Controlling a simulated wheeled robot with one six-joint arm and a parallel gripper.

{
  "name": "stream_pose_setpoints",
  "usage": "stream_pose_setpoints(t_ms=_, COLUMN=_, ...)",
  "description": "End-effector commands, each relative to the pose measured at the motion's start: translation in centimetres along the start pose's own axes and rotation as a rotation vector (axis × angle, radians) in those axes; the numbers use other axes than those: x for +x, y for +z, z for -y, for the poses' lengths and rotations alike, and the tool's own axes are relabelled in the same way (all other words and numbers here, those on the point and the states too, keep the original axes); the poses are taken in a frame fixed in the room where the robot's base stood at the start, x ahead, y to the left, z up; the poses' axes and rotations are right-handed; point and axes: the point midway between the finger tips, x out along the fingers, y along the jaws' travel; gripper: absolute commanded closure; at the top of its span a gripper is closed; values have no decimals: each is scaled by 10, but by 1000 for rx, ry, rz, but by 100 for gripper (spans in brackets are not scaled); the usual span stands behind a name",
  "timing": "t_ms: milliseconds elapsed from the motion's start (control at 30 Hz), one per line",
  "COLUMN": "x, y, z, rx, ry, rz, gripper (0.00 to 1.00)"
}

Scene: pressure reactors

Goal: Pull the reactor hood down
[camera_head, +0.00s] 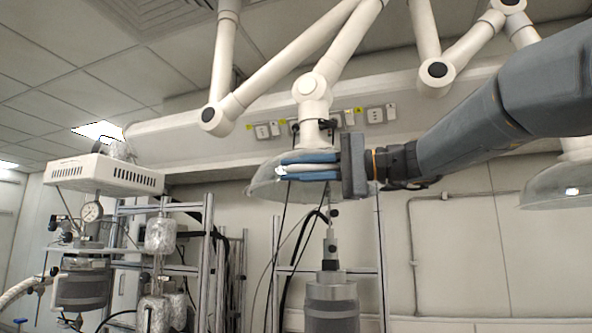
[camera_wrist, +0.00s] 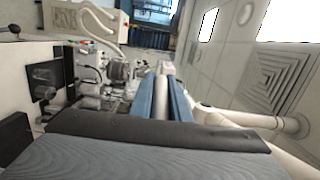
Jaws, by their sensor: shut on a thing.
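The reactor hood (camera_head: 264,184) is a clear dome at the end of a white jointed extraction arm (camera_head: 313,88). It hangs in the middle of the head view, above a reactor (camera_head: 331,305). My gripper (camera_head: 285,171) reaches in from the right, with its blue fingers level across the front of the hood. The fingers are shut on a pale part of the hood between them. In the wrist view the blue fingers (camera_wrist: 157,98) also show with a pale bar between them; the dome itself is not clear there.
A second clear hood (camera_head: 565,190) hangs at the right. Metal frames (camera_head: 207,262) and a reactor with a pressure gauge (camera_head: 91,211) stand at the left. Cables hang below the middle hood. The wall at the lower right is mostly clear.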

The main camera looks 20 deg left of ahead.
Motion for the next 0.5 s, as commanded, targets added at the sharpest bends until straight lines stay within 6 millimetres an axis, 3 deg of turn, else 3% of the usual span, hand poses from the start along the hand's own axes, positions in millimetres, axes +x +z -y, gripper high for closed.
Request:
stream_pose_setpoints(t_ms=267, x=0, y=0, z=-7, rx=0, ry=0, rz=0, gripper=100)
stream_pose_setpoints(t_ms=500, x=0, y=0, z=-30, rx=0, ry=1, rz=1, gripper=100)
